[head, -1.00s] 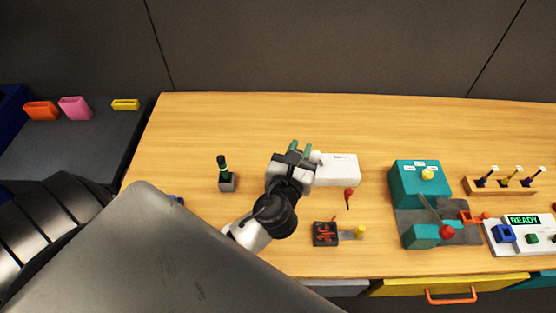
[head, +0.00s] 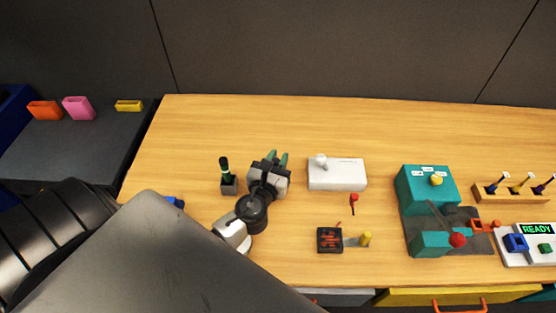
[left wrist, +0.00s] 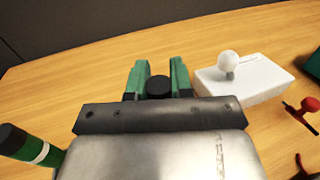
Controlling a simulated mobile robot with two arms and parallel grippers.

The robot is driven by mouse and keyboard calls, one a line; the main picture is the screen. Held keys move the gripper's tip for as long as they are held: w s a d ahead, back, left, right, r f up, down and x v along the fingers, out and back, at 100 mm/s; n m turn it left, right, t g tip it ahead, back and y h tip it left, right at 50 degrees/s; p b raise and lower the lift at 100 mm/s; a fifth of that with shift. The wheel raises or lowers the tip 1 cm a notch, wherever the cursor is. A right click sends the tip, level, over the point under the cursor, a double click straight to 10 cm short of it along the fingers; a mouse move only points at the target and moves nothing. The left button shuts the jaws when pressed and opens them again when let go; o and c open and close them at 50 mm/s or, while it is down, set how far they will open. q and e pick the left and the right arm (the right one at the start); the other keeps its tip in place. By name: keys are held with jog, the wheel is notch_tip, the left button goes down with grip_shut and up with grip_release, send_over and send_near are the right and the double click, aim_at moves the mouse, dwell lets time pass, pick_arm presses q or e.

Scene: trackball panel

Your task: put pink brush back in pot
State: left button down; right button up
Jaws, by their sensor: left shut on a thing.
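My left gripper (head: 278,158) is over the left part of the wooden table, to the left of the white box. In the left wrist view its green fingers (left wrist: 158,75) are shut on a dark round-ended thing (left wrist: 158,87). Only its black end shows, so I cannot tell whether it is the pink brush. A grey pot (head: 229,186) stands left of the gripper with a green, black-topped handle (head: 225,167) upright in it. That handle also shows at the lower left in the left wrist view (left wrist: 32,146). No pink on a brush shows. My right gripper is out of view.
A white box with a knob (head: 337,175) and a red-headed item (head: 354,199) are to the right. A dark block (head: 329,240) lies in front. Teal apparatus (head: 427,190) stands farther right. The back of the table is clear.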

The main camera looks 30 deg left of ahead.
pick_arm(q)
jog(key=shift+f, duration=0.15)
jog(key=c, duration=1)
grip_release()
jog(key=shift+r, duration=0.2)
jog(key=b+v, duration=0.3)
jog(key=v, duration=0.9)
